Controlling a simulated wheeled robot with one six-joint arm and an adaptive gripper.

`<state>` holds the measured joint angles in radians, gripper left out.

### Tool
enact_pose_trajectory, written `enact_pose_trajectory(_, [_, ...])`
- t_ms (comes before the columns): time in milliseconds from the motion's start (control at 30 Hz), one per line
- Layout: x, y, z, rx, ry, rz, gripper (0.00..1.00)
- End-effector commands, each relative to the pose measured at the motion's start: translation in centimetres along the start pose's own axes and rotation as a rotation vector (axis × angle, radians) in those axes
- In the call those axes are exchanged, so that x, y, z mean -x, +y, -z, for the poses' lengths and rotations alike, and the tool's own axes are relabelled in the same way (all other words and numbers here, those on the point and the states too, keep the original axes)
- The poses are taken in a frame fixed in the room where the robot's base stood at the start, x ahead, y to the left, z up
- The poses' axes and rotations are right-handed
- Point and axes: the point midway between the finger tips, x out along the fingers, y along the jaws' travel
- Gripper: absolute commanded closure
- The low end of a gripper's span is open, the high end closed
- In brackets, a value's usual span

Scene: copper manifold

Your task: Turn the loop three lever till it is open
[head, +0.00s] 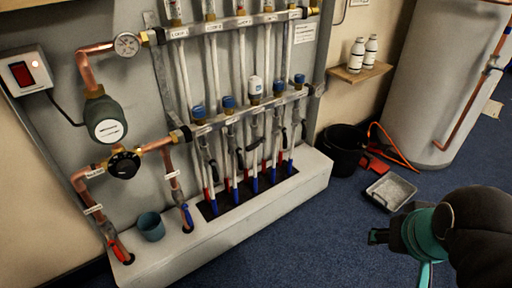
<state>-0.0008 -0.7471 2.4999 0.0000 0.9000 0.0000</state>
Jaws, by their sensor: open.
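The copper and steel manifold (262,108) is fixed to a grey board on the left wall. Its upper rail carries loop labels, and a row of valves hangs from the lower rail. The third column has a white-and-blue head (255,87). Below it, a small dark lever (253,145) shows at a slant among the pipes; its exact angle is too small to tell. My gripper (378,236) is at the lower right, above the blue floor and well apart from the manifold. It is open and empty; its fingers are partly hidden by its own body.
A pale plinth (285,205) runs under the pipes, with a teal cup (151,226) on it. A black bucket (343,148), a red tool (376,164) and a grey tray (391,190) stand on the floor. A white cylinder (430,80) is behind. Carpet before the plinth is clear.

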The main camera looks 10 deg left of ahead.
Motion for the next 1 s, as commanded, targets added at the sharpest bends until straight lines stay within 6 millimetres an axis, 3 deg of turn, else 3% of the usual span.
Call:
enact_pose_trajectory(167, [-2.2,-0.1,-0.2,0.003,-0.083,0.001,0.56])
enact_pose_trajectory(467, [-8.4,0.8,1.0,0.056,-0.281,-0.039,0.56])
enact_pose_trajectory(800, [-17.9,2.9,7.6,0.33,-0.242,-0.118,0.56])
enact_pose_trajectory(1000, [-24.8,2.5,12.6,0.601,-0.127,-0.12,0.56])
